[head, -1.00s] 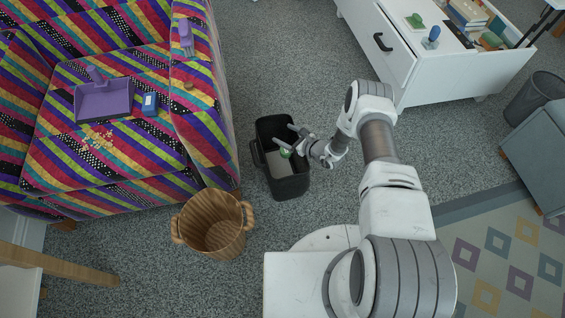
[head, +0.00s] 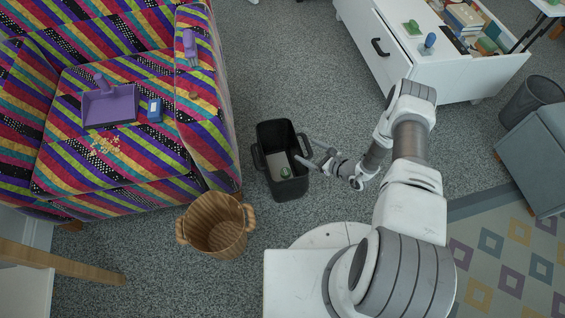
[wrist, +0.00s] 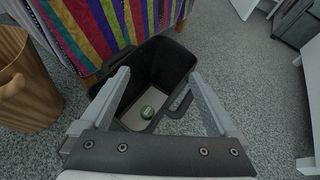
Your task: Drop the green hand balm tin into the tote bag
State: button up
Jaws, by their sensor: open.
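The green tin (head: 285,171) lies inside the black tote bag (head: 292,189), on its pale bottom. In the wrist view the tin (wrist: 147,112) shows on the bag's floor, and the dark bag (wrist: 178,57) stands open with a handle on its near right side. My gripper (head: 309,152) is open and empty, at the bag's right rim in the head view. In the wrist view its fingers (wrist: 160,82) are spread wide, with the bag's opening between and beyond them.
A wicker basket (head: 216,226) stands left of the bag. A striped sofa (head: 150,170) holds a purple dustpan (head: 110,106) and a blue box (head: 154,110). A white drawer unit (head: 440,70) is at the upper right.

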jog(key=shift+p+v, duration=0.45)
jog(key=shift+v, duration=1.9)
jog(key=w+a+r+n+g+y, duration=0.1)
jog(key=a+r+n+g, duration=0.2)
jog(key=r, duration=0.7)
jog(key=a+r+n+g+y, duration=0.1)
jog(key=r+n+g, duration=0.1)
jog(key=r+n, duration=0.65)
jog(key=w+a+r+n+g, duration=0.1)
jog(key=a+r+n+g, duration=0.15)
jog(key=r, duration=1.05)
jog(key=s+d+r+n+t+h, duration=0.15)
jog(key=s+r+n+h, duration=0.25)
jog(key=s+r, duration=0.4)
jog(key=s+d+r+n+t+h, duration=0.1)
jog(key=s+d+r+n+h, duration=0.25)
jog(key=s+r, duration=0.45)
jog(key=s+d+r+n+t+h, duration=0.15)
jog(key=s+r+n+h, duration=0.3)
jog(key=s+r, duration=0.45)
notch_tip(320, 180, up, 22)
jog(key=p, duration=2.2)
jog(key=shift+w+d+g+y, duration=0.25)
jog(key=shift+d+g+y, duration=0.05)
jog(key=shift+d+g, duration=0.1)
